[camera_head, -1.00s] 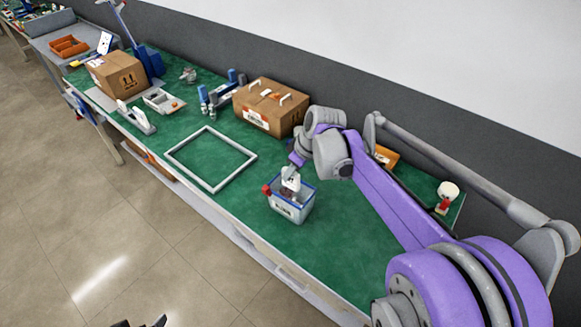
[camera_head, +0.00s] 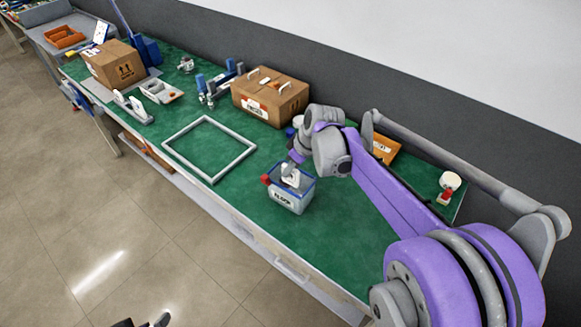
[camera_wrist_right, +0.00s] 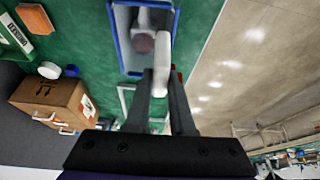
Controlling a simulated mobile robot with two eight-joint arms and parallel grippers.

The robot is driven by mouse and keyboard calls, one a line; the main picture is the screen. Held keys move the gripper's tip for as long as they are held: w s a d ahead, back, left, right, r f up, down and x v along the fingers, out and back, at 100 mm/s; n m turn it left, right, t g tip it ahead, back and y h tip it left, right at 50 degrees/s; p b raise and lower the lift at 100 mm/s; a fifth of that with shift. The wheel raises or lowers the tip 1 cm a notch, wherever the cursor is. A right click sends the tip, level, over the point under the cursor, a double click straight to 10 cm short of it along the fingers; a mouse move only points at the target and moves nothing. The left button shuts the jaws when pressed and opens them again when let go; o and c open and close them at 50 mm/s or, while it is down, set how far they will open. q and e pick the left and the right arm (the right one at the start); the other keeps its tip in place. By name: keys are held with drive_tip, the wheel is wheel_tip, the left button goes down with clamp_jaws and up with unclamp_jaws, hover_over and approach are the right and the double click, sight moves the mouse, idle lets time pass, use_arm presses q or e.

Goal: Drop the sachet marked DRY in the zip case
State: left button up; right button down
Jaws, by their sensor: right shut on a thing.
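The zip case (camera_head: 287,199) is a clear box with a blue rim, a front label and a red piece at its left corner. It stands upright and open on the green bench; its blue rim (camera_wrist_right: 176,22) also shows in the wrist view. My right gripper (camera_head: 292,168) is over the case mouth, shut on a small white sachet (camera_wrist_right: 163,55), whose marking I cannot read. The sachet appears at or just inside the mouth. A grey part with a dark round end (camera_wrist_right: 144,42) shows inside the case. My left gripper (camera_head: 145,322) shows only as dark tips at the bottom edge.
A white square frame (camera_head: 210,180) lies flat left of the case. A cardboard box (camera_head: 268,97) stands behind. An orange bin (camera_head: 386,150) and a red-and-white item (camera_head: 448,186) are to the right. Bench in front of the right arm is clear.

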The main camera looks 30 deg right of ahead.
sight(291, 184)
use_arm(q)
drive_tip(key=shift+f, duration=0.15)
use_arm(e)
drive_tip(key=shift+f, duration=0.15)
use_arm(q)
drive_tip(key=shift+s+f+b, duration=0.25)
drive_tip(key=shift+f+b, duration=0.3)
drive_tip(key=shift+f, duration=0.05)
use_arm(e)
drive_tip(key=shift+f, duration=0.85)
use_arm(q)
drive_tip(key=shift+f, duration=0.1)
use_arm(e)
drive_tip(key=shift+f, duration=0.15)
drive_tip(key=shift+f+b, duration=1)
drive_tip(key=shift+f, duration=0.6)
use_arm(q)
drive_tip(key=f, duration=0.1)
drive_tip(key=s+f, duration=0.1)
drive_tip(key=shift+f, duration=0.3)
use_arm(e)
drive_tip(key=shift+f, duration=0.1)
drive_tip(key=shift+s+f, duration=0.15)
drive_tip(key=shift+s, duration=0.05)
drive_tip(key=c, duration=0.7)
unclamp_jaws()
use_arm(q)
drive_tip(key=shift+f, duration=0.1)
